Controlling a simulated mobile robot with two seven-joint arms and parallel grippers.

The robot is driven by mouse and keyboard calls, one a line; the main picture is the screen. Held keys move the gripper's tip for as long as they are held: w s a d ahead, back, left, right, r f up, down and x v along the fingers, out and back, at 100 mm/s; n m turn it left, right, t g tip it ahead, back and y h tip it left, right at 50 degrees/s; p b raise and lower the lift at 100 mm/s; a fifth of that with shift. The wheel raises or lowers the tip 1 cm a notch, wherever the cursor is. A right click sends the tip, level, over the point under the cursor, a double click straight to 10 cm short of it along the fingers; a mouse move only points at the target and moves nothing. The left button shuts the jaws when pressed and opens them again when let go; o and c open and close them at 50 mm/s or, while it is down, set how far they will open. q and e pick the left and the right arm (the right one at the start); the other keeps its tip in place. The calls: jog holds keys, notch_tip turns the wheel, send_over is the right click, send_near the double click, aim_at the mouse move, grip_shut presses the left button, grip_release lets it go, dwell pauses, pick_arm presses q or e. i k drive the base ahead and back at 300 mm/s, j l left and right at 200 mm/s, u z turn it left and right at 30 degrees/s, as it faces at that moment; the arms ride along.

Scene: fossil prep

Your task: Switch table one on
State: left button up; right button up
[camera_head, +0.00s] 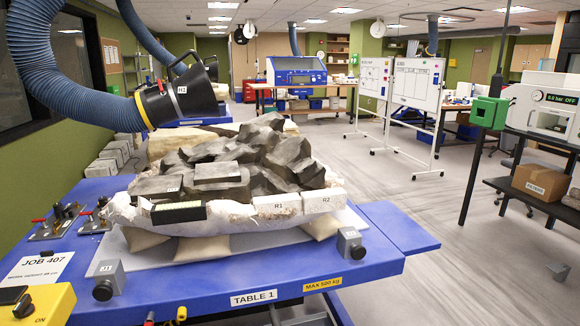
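Table one (190,303) is the blue table in the foreground, with a "TABLE 1" label (253,297) on its front edge. A yellow box (50,305) with a black part on top (14,297) sits at the table's near left corner, cut off by the picture edge. A dark rock (235,165) in a pale jacket, with blocks marked R1 and R2, rests on cushions on the table. Neither of my grippers shows in this view.
A blue extraction hose (60,80) with a black hood marked H2 (182,95) hangs over the table's left side. Red-handled clamps (57,222) and a "JOB 407" sheet (38,268) lie at left. A unit at right (545,105) reads OFF.

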aim_at(24, 308)
jog(key=u, duration=1.7)
